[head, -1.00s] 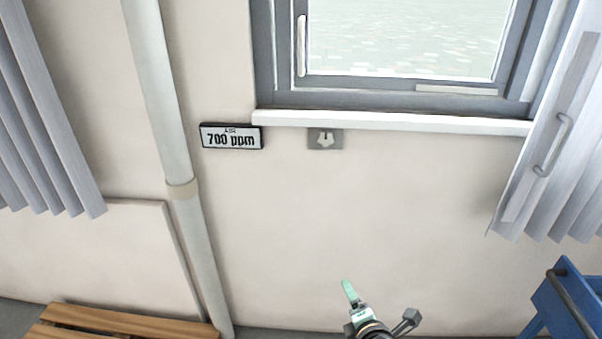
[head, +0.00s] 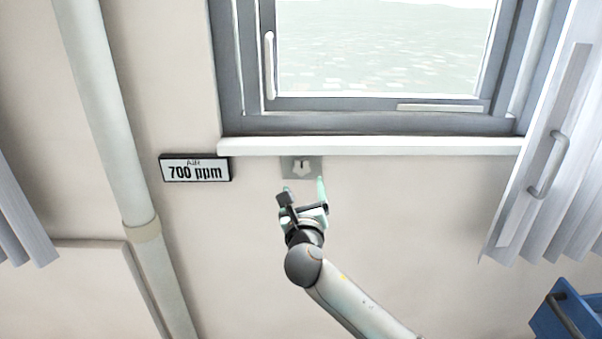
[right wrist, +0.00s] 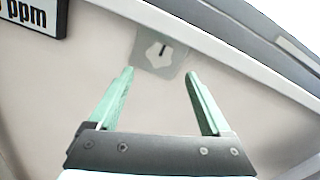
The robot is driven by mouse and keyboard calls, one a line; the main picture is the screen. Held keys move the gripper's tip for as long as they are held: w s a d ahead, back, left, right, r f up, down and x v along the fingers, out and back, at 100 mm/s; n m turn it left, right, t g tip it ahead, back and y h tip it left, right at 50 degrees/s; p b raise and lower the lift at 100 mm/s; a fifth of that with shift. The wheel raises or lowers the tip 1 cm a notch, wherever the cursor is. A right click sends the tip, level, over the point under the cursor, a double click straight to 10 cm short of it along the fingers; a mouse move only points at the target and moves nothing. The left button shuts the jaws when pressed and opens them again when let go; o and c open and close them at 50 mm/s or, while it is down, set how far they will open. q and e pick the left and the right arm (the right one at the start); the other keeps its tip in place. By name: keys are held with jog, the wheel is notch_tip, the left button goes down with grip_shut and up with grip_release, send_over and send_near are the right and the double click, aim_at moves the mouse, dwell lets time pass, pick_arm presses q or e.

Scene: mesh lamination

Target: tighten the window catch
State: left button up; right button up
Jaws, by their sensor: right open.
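A small grey plate (head: 287,163) is on the wall just under the window sill. It bears a pale, lobed knob (head: 302,167) with a dark mark at its top, which looks like the catch. In the right wrist view the knob (right wrist: 154,57) shows beyond the fingertips, between their lines, with its mark tilted. My right gripper (head: 304,187) is open and empty, just below the plate in the head view. In the right wrist view its green fingers (right wrist: 158,76) stand wide apart with only wall between them. The gap to the knob is hard to judge. My left gripper is out of view.
The white sill (head: 370,146) juts out above the plate. The window has a white upright handle (head: 268,65). An air display (head: 195,170) reading 700 ppm hangs left of the plate. A pipe (head: 105,110) runs down the left. A blue cart (head: 570,312) stands lower right.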

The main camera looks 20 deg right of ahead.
aim_at(302, 170)
jog(key=x, duration=0.8)
jog(key=shift+f, duration=0.1)
jog(key=shift+s, duration=0.1)
grip_shut()
dwell(0.4)
